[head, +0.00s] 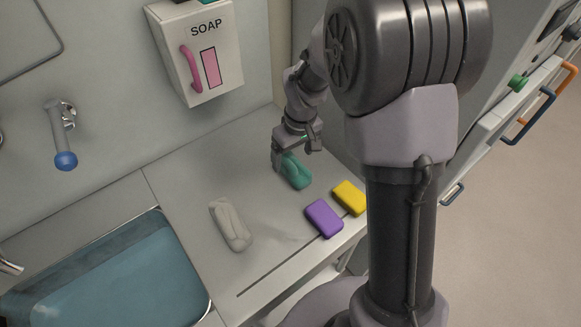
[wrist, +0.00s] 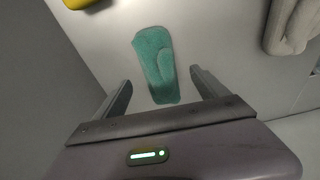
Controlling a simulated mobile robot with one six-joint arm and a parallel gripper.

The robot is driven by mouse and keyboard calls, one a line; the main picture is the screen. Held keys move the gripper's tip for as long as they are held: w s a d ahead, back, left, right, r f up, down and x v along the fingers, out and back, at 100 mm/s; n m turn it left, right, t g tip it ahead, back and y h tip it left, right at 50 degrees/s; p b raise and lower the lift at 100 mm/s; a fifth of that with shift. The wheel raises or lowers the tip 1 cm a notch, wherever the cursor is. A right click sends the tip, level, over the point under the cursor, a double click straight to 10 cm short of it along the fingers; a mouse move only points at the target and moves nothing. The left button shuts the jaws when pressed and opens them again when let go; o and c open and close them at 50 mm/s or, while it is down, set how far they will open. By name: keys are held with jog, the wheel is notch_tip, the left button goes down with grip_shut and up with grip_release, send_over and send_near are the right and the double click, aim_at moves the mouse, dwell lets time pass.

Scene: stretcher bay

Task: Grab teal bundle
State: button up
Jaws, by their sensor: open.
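The teal bundle (head: 296,172) lies on the pale counter (head: 180,165) below my gripper (head: 297,150) in the head view. It looks like a folded cloth roll. In the wrist view the teal bundle (wrist: 155,65) lies just ahead of the fingertips, its near end reaching between them. My gripper (wrist: 160,85) is open and empty, with one finger on each side of the bundle's near end and a gap on both sides. In the head view the gripper covers part of the bundle's upper end.
A purple block (head: 324,218) and a yellow block (head: 349,197) lie near the counter's front edge. A white cloth bundle (head: 230,224) lies to the left. A water-filled basin (head: 105,275) is at lower left. A soap dispenser (head: 197,50) hangs on the wall behind.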

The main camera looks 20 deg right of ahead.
aim_at(292, 158)
jog(key=f+b, duration=0.1)
jog(key=f, duration=0.1)
jog(key=w+f+b, duration=0.1)
jog(key=f, duration=0.2)
jog(key=shift+w+a, duration=0.15)
jog(key=shift+a, duration=0.05)
jog(key=shift+r, duration=0.15)
jog(key=shift+c, duration=1)
jog(key=c, duration=1.5)
jog(key=shift+c, duration=0.2)
